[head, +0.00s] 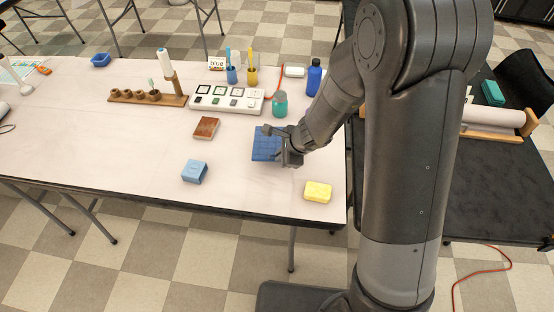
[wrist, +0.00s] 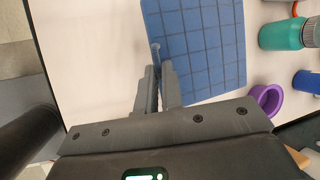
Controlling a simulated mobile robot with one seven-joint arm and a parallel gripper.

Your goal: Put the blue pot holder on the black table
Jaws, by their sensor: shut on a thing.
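The blue pot holder (head: 266,146) is a flat square with a grid pattern, near the right end of the white table. My gripper (head: 290,152) is at its right edge and shut on it. In the wrist view the blue pot holder (wrist: 203,45) extends away from the fingers (wrist: 158,85), which pinch its near left edge. I cannot tell whether the pot holder is lifted or still touches the white table. The black table (head: 410,190) stands at the right, partly hidden behind my arm.
The white table (head: 130,150) bears a yellow sponge (head: 318,191), a light blue block (head: 194,171), a brown block (head: 206,128), a teal bottle (head: 280,105) and a blue bottle (head: 314,78). A paper roll on a wooden stand (head: 495,118) and a teal box (head: 492,92) occupy the black table's far part. Its front is clear.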

